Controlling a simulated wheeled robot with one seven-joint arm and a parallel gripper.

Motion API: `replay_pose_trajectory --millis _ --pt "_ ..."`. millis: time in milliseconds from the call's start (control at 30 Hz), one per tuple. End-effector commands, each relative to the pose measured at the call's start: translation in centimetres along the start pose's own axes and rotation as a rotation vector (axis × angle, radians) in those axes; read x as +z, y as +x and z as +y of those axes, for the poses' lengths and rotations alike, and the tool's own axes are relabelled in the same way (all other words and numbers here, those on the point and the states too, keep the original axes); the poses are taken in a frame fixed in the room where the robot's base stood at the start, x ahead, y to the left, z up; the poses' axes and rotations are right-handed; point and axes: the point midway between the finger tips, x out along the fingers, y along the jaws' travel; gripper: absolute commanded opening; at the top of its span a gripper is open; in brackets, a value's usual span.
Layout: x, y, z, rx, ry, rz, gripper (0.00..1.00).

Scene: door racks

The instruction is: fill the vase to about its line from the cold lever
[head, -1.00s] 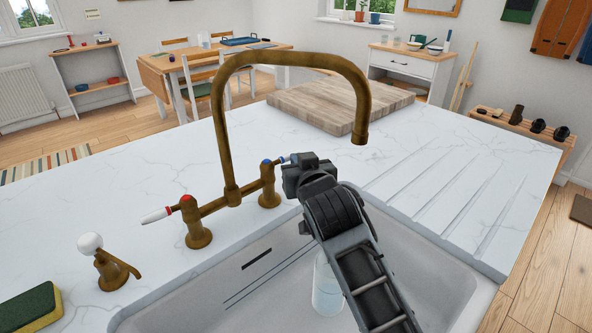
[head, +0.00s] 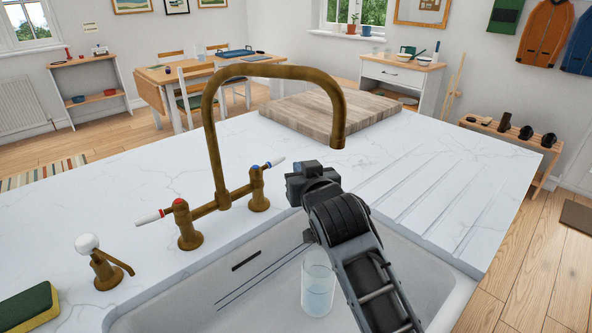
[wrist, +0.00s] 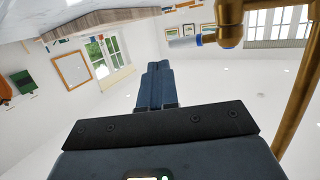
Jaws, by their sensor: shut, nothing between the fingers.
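The vase (head: 318,286) is a clear glass cylinder standing upright in the sink, below the spout, partly beside my arm. Pale blue water shows in its lower part; I cannot make out a line on it. The cold lever (head: 275,163), white-tipped with a blue ring, sticks out to the right from the brass tap (head: 215,150). It also shows in the wrist view (wrist: 186,42). No stream is visible under the spout. My gripper (head: 298,183) is shut and empty, near the lever's right and apart from it. Its closed fingers show in the wrist view (wrist: 155,85).
The red-ringed lever (head: 150,217) is at the tap's left. A brass soap pump (head: 104,270) and a sponge (head: 27,308) lie further left. A wooden board (head: 330,117) is behind the spout. The ribbed drainer on the right is clear.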

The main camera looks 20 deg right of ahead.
Motion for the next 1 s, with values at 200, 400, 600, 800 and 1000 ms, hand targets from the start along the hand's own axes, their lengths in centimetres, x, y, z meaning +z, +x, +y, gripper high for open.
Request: replay_pose_trajectory --millis 200,400,600,800,1000 --pt "0.2 -2.7 1.3 0.001 0.001 -0.001 0.00" --pt "0.2 -5.6 2.8 0.002 0.001 -0.002 0.00" --pt "0.0 -7.5 3.6 0.000 0.000 -0.002 0.00" --pt "-0.1 -7.9 3.8 -0.001 -0.001 -0.001 0.00" --pt "-0.1 -7.9 3.9 0.000 0.000 -0.002 0.00"
